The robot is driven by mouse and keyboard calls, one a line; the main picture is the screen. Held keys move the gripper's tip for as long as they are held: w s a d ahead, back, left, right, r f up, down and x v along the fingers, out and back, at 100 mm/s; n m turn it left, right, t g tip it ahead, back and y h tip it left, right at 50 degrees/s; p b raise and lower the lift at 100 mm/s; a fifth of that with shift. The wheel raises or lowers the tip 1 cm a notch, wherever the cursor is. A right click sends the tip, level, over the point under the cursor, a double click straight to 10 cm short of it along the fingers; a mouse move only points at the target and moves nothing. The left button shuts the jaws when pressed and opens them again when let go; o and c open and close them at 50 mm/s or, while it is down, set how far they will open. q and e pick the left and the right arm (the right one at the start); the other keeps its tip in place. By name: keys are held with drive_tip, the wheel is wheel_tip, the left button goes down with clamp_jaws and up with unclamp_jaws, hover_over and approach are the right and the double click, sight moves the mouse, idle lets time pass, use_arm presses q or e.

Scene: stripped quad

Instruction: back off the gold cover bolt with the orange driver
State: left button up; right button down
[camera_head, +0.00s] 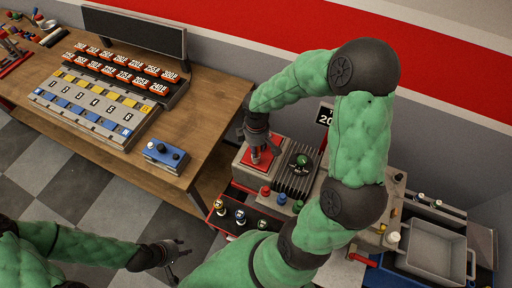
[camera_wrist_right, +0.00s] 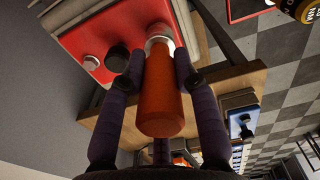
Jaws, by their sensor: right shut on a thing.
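My right gripper (camera_head: 257,150) is over the red cover (camera_head: 276,147) on a grey machine block. In the right wrist view my right gripper (camera_wrist_right: 160,75) is shut on the orange driver (camera_wrist_right: 160,108), one finger on each side of its handle. The driver's far end, a pale metal collar (camera_wrist_right: 158,38), points at the red cover (camera_wrist_right: 115,18). A silver bolt head (camera_wrist_right: 91,64) and a dark round knob (camera_wrist_right: 117,58) sit near it. No gold bolt is clearly visible; the driver's tip is hidden. My left gripper (camera_head: 175,261) hangs empty at lower left, its fingers apart.
A finned dark block with a green knob (camera_head: 302,160) stands beside the cover. Several knobs sit on a red-edged tray (camera_head: 239,217) in front. A wooden table (camera_head: 190,100) with a numbered panel is at left. A grey bin (camera_head: 436,250) is at right.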

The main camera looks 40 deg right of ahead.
drive_tip(key=shift+f+m+b, duration=0.15)
drive_tip(key=shift+m+b, duration=0.5)
drive_tip(key=shift+m, duration=0.05)
drive_tip(key=m+b, duration=0.1)
drive_tip(key=m, duration=0.1)
drive_tip(key=shift+m+b, duration=0.3)
drive_tip(key=m+b, duration=0.2)
drive_tip(key=m, duration=0.2)
drive_tip(key=shift+m+b, duration=0.3)
drive_tip(key=shift+m, duration=0.3)
drive_tip(key=shift+f+b, duration=0.65)
drive_tip(key=shift+n+p, duration=0.55)
drive_tip(key=shift+n, duration=0.65)
